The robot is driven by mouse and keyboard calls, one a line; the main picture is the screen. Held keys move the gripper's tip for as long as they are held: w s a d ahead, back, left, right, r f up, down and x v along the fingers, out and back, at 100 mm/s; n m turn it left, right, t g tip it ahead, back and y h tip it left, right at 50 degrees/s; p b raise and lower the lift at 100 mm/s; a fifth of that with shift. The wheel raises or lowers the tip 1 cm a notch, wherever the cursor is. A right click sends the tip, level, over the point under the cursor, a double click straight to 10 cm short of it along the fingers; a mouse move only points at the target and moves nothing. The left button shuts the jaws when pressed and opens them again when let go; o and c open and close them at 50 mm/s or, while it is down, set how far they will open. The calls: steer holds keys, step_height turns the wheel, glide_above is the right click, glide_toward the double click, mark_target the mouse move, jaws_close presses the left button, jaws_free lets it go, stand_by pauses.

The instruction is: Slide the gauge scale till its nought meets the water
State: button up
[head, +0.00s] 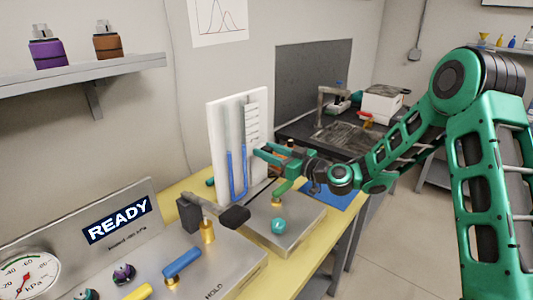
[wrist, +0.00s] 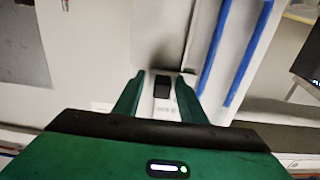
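The gauge is an upright white panel (head: 216,150) with a U-shaped tube of blue water (head: 244,170). The tube's two blue legs show at the right of the wrist view (wrist: 213,48). The white scale (head: 252,120) with dark tick marks stands beside the tube's right leg; its nought cannot be read. My gripper (head: 258,150) is at the scale's lower part, partly hiding it. In the wrist view my gripper (wrist: 161,76) is open, with a small black tab (wrist: 162,88) between its fingers. Gaps show on both sides of the tab.
A metal console with a READY display (head: 117,220), dial (head: 24,276) and coloured levers stands at the front left. A black-ended lever (head: 235,216) and a teal knob (head: 278,226) are in front of the gauge. A dark bench (head: 300,130) stands behind. Open floor lies at the right.

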steer(key=v, duration=1)
steer(key=shift+s+d, duration=0.2)
steer(key=shift+d, duration=0.1)
steer(key=shift+s+f, duration=0.1)
steer(key=s+d+f+m+g+h, duration=0.25)
steer(key=s+d+h, duration=0.25)
steer(key=s+d, duration=0.3)
steer(key=s+d+f+m+g+h, duration=0.1)
steer(key=s+d+f+g+h, duration=0.35)
steer(key=s+d, duration=0.4)
steer(key=s+d+r+m+g+h, duration=0.2)
steer(key=s+d+m, duration=0.4)
steer(key=s, duration=0.6)
steer(key=s+d+r+m+g+h, duration=0.2)
steer(key=s+d+m, duration=0.5)
steer(key=s+d, duration=0.4)
steer(key=shift+s+d+r, duration=0.35)
steer(key=shift+s+r, duration=0.15)
steer(key=shift+s, duration=0.2)
